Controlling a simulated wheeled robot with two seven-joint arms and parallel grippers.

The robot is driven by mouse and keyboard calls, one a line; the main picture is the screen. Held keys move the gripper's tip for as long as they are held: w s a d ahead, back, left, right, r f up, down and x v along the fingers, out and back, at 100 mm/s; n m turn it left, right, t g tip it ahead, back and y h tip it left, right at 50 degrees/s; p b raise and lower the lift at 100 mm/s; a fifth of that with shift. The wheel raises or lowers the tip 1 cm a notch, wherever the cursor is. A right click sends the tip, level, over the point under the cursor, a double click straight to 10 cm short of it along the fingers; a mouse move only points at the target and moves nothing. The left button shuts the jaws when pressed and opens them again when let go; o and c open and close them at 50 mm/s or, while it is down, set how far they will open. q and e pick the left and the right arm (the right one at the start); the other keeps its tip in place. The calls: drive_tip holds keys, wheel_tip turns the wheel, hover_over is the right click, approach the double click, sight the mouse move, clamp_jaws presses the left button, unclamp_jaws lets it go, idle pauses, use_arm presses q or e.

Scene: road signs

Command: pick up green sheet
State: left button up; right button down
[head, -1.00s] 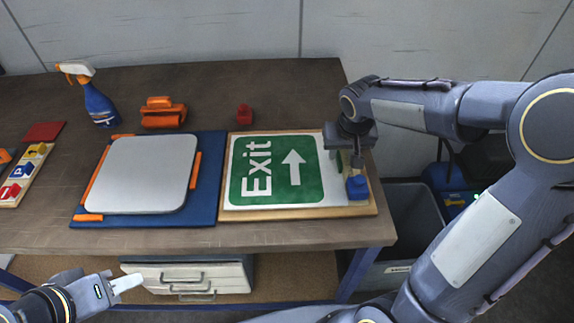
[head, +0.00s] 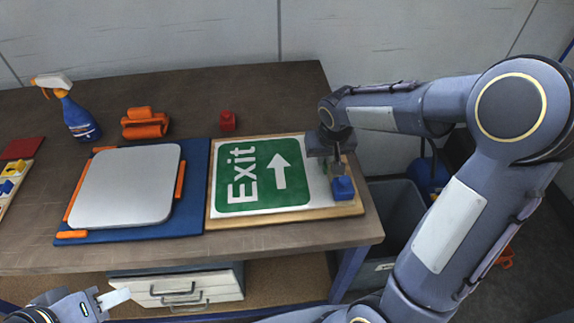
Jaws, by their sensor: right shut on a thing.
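The green sheet (head: 262,183) bears a white "Exit" and an arrow, and lies on a white sheet on a wooden board (head: 290,218). My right gripper (head: 335,172) is over the right end of that board, pointing down, beside the sheet's right edge. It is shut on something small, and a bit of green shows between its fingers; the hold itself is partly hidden. A blue block (head: 343,188) is right by the fingers on the board. My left gripper (head: 112,299) is low at the bottom left, in front of the table; its finger gap is not clear.
A grey-white plate (head: 125,187) lies on a blue mat (head: 196,205) with orange strips. A spray bottle (head: 78,118), an orange tool (head: 145,123) and a red block (head: 227,121) stand behind. A bin (head: 393,215) is right of the table.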

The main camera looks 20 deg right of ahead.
drive_tip(key=shift+r, duration=0.1)
drive_tip(key=shift+w+r, duration=0.1)
drive_tip(key=shift+r, duration=0.45)
wheel_tip(320, 180, up, 2)
drive_tip(key=shift+a+r, duration=0.15)
drive_tip(key=shift+r, duration=0.05)
drive_tip(key=s+a+r+p, duration=0.1)
drive_tip(key=s+a+r, duration=0.2)
drive_tip(key=a+r, duration=0.3)
drive_tip(key=s+a+r+p, duration=0.1)
drive_tip(key=s+a+r, duration=0.2)
drive_tip(key=a+r, duration=0.3)
drive_tip(key=shift+s+r, duration=0.3)
drive_tip(key=shift+r, duration=0.15)
drive_tip(key=shift+s, duration=0.1)
idle(0.4)
